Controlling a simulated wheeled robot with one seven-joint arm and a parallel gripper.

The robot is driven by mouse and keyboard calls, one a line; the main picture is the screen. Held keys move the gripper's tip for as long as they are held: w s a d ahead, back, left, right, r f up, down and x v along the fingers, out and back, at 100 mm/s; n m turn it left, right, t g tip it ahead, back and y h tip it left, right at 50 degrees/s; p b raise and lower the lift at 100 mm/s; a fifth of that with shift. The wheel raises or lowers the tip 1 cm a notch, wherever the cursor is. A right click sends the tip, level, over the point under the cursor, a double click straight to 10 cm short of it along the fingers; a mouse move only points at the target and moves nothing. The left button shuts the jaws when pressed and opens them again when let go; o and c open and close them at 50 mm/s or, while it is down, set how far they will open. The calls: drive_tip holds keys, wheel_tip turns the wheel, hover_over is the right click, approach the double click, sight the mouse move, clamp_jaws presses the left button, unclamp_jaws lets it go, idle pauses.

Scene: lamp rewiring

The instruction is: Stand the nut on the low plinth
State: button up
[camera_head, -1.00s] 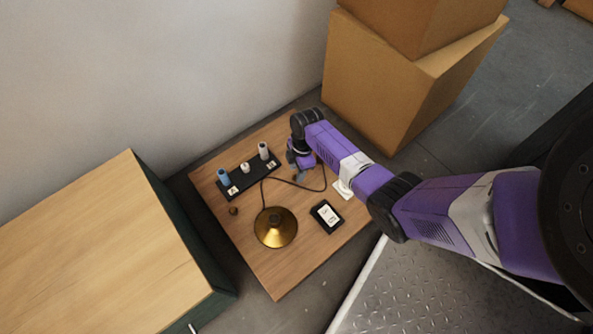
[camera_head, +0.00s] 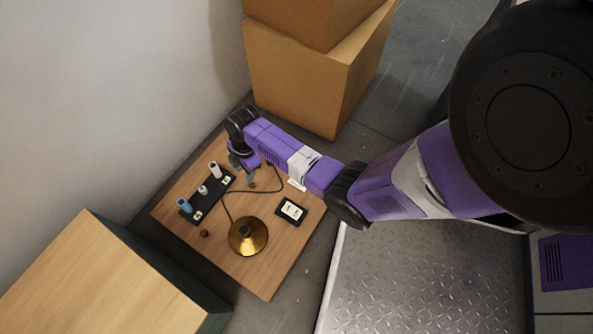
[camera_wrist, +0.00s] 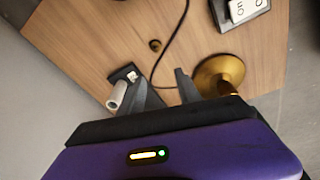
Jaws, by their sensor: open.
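My gripper (camera_head: 243,175) is open over the back of the low wooden table (camera_head: 265,280), beside the black strip's end. In the wrist view its two fingers (camera_wrist: 162,82) are apart with nothing between them. A small round brown piece (camera_head: 252,184) is close to the fingertips; it also shows in the wrist view (camera_wrist: 155,45), beyond them. Another small dark brown piece (camera_head: 204,233) lies left of the brass lamp base. I cannot tell which is the nut. A white flat piece (camera_head: 297,184), partly hidden by my arm, may be the low plinth; I cannot be sure.
The black strip (camera_head: 196,212) carries one blue and two white posts. The brass lamp base (camera_head: 248,236) and its dark cable (camera_head: 228,206) lie nearby, with a black switch box (camera_head: 291,210) to the right. Cardboard boxes (camera_head: 300,85) stand behind; a wooden cabinet (camera_head: 90,285) stands left.

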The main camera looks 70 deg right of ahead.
drive_tip(key=a+m+t, duration=0.3)
drive_tip(key=a, duration=1.1)
drive_tip(key=s+a+r+m+t+h, duration=0.1)
drive_tip(key=s+a+r+m+t, duration=0.3)
drive_tip(key=s+a, duration=0.45)
drive_tip(key=s+d+r+m+t, duration=0.1)
drive_tip(key=s+r, duration=0.4)
drive_tip(key=r, duration=0.5)
drive_tip(key=s+d+r+m+t, duration=0.1)
drive_tip(key=s+r+t, duration=0.2)
drive_tip(key=s+r, duration=0.3)
drive_tip(key=s+d+r+m+t, duration=0.1)
drive_tip(key=s+r, duration=0.4)
drive_tip(key=r, duration=0.9)
drive_tip(key=shift+s+d+r+m+t, duration=0.25)
drive_tip(key=shift+m+t, duration=0.35)
drive_tip(key=shift+t, duration=0.2)
